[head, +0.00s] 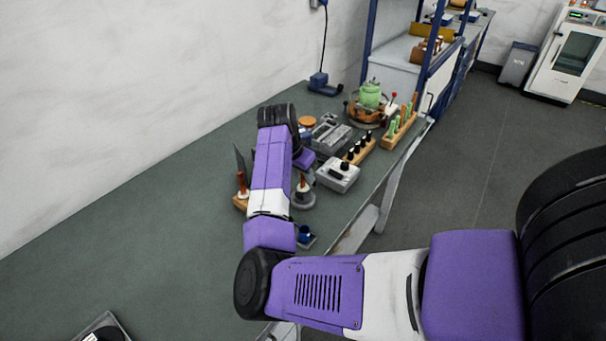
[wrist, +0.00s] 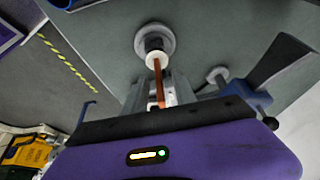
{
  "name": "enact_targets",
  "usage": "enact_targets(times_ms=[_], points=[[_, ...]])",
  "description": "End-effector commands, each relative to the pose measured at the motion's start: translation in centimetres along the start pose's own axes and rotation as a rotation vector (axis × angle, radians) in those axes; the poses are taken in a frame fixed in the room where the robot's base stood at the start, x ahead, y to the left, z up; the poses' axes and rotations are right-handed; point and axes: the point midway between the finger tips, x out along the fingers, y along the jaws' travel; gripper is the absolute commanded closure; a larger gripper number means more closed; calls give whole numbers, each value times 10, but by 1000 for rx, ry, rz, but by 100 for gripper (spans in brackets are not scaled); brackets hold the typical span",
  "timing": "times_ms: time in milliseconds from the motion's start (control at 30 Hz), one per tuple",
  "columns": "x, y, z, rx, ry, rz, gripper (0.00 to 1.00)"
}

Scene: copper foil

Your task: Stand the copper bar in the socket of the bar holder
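The copper bar (wrist: 158,82) is a thin reddish-brown rod with a white collar (wrist: 156,60) at its far end. In the wrist view it points at the bar holder (wrist: 140,37), a round grey base with a dark centre. In the head view the bar (head: 302,180) stands upright over the holder (head: 304,201); whether its collar is fully seated cannot be told. My gripper (wrist: 158,78) has its grey fingers on either side of the bar, with what looks like a gap around it. In the head view my arm hides most of the gripper.
A wooden block (head: 240,204) with another copper-coloured rod stands left of my arm. The bench's near left (head: 130,240) is mostly clear.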

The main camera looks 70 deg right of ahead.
Motion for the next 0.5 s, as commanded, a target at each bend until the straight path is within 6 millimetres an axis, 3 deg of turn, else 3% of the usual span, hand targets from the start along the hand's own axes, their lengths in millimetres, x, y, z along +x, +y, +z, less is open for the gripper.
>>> enact_targets(times_ms=[233, 500], points=[[-12, -1, 0, -1, 1, -1, 68], [-56, -1, 0, 1, 1, -3, 68]])
